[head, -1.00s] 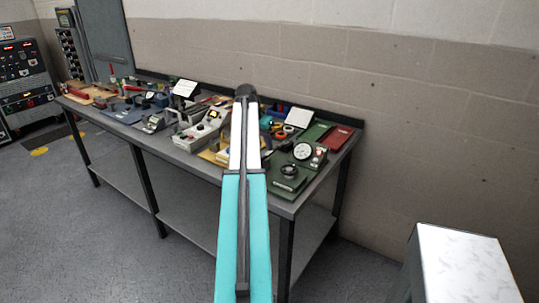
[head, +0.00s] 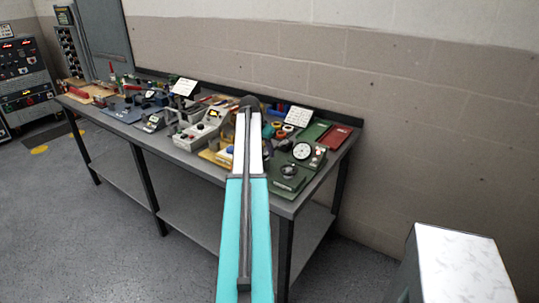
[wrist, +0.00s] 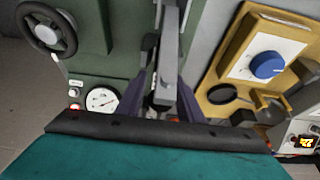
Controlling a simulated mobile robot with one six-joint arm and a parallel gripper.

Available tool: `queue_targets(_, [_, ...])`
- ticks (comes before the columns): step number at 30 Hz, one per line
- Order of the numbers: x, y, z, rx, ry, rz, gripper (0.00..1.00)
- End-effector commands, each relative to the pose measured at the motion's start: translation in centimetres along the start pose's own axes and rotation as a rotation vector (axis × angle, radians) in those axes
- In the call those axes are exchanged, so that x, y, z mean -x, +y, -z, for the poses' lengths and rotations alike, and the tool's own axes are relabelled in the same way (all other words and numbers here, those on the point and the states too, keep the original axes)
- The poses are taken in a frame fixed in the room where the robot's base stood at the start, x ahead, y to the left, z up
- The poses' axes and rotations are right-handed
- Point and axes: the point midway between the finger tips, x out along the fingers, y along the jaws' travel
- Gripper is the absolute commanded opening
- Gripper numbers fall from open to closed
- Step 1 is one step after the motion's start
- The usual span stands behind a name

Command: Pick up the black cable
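I cannot clearly pick out the black cable in either view. My gripper (wrist: 163,88) shows in the wrist view as dark parts at the middle, over the gap between a green unit (wrist: 82,73) and a yellow board (wrist: 222,75). Small dark pieces lie close to the fingers, and I cannot tell whether any is cable. In the head view my arm hides the gripper.
The grey bench (head: 190,158) is crowded with equipment. The green unit carries a gauge (wrist: 101,98) and a black handwheel (wrist: 46,30); the yellow board has a blue knob (wrist: 267,65). A light-topped block (head: 462,262) stands at lower right. The floor in front is clear.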

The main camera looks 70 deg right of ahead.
Motion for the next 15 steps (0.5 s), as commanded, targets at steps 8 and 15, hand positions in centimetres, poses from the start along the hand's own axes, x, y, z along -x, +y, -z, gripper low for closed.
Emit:
queue_targets(8, [0.03,-0.04,-0.03,0.001,0.0,0.0,0.14])
queue_targets(15, [0.06,-0.07,-0.03,0.001,0.0,0.0,0.0])
